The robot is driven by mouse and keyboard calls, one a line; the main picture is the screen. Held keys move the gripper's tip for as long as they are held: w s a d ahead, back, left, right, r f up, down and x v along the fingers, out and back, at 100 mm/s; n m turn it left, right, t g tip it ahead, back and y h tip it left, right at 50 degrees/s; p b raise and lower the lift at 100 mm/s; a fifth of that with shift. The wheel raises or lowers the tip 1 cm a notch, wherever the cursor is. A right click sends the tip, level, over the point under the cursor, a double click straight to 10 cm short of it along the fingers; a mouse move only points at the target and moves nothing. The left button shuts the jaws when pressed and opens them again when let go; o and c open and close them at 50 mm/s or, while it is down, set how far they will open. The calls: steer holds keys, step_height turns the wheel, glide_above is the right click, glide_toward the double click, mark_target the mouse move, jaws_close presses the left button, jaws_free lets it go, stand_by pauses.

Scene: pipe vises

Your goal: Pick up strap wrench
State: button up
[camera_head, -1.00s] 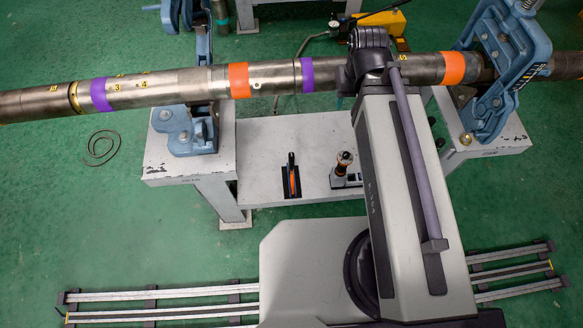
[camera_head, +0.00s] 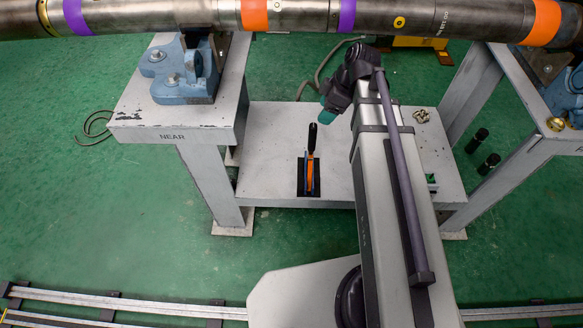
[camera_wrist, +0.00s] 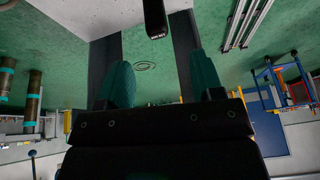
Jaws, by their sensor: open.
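I take the upright tool with a black handle and orange and blue lower part to be the strap wrench (camera_head: 310,160). It stands in a black holder on the low grey shelf. My gripper (camera_head: 328,112), with a teal fingertip showing, is above and to the right of it in the head view, apart from it. In the wrist view my gripper (camera_wrist: 160,60) has its two teal fingers spread with nothing held between them. A black handle end (camera_wrist: 156,20) with small white lettering shows beyond the fingertips, probably the wrench's handle.
A steel pipe (camera_head: 200,15) with orange and purple bands runs across the top. A blue vise (camera_head: 185,80) sits on the left grey stand (camera_head: 135,125). The shelf (camera_head: 265,130) is clear around the holder. A dark coil (camera_head: 97,125) lies on the green floor.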

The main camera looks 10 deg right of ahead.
mark_target(315, 125)
steer(key=shift+n, duration=0.7)
steer(key=b+x, duration=0.5)
steer(key=shift+d+f+b, duration=0.1)
steer(key=shift+f+b, duration=0.2)
steer(key=shift+r, duration=0.1)
steer(key=b+x, duration=0.4)
steer(key=x, duration=0.1)
steer(key=shift+w+b, duration=0.1)
steer(key=shift+b, duration=0.3)
jaws_close()
